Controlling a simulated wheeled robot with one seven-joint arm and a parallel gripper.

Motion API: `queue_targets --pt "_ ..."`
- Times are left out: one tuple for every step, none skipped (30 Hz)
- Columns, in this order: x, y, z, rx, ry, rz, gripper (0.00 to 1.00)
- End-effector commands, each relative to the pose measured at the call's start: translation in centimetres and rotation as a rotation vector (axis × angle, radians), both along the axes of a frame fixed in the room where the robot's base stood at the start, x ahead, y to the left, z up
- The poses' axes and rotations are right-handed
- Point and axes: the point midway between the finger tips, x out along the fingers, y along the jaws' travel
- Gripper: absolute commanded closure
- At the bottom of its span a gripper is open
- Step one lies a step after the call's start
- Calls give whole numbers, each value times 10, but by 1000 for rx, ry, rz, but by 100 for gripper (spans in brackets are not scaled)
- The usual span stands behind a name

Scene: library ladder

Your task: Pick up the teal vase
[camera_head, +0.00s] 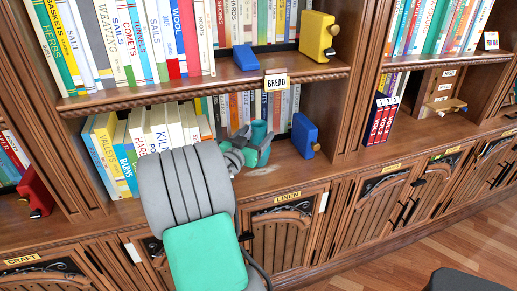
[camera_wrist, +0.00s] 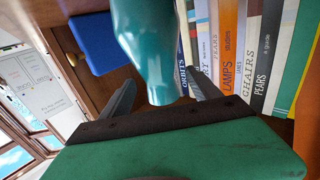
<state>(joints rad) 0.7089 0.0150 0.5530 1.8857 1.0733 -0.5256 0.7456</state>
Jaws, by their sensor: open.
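The teal vase (camera_head: 259,130) stands on the lower shelf ledge, in front of a row of books. My gripper (camera_head: 256,152) is right at it in the head view and hides its lower part. In the wrist view the glossy vase (camera_wrist: 148,45) is large and reaches down between the two dark fingers of my gripper (camera_wrist: 160,80). The fingers are open, one on each side of the vase, with gaps visible. I cannot tell whether either one touches it.
A blue bookend (camera_head: 304,136) stands right of the vase and also shows in the wrist view (camera_wrist: 98,42). Upright books (camera_wrist: 228,45) are close behind the vase. The upper shelf (camera_head: 190,88) overhangs this bay. Bare ledge lies in front.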

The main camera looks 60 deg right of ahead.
Motion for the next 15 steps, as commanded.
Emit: queue_targets --pt "-1 -7 4 0 -1 -2 28" --pt "-1 -12 7 -1 -1 -2 28" --pt "-1 -18 9 -1 -2 -2 28" --pt "-1 -24 11 0 0 -3 28" --pt "-1 -30 13 0 -2 -3 28" --pt "-1 -37 13 0 0 -3 28" --pt "-1 -42 12 0 1 -2 28" --pt "0 -46 11 1 0 -1 28" --pt "0 -50 11 0 0 -1 28" --pt "-1 -52 10 0 0 -1 28" --pt "0 -53 10 0 0 0 28" --pt "0 -54 10 0 -1 0 28" --pt "0 -53 10 -1 -1 1 28" --pt "0 -53 10 -1 -1 1 28" --pt "0 -53 10 -1 -1 1 28"
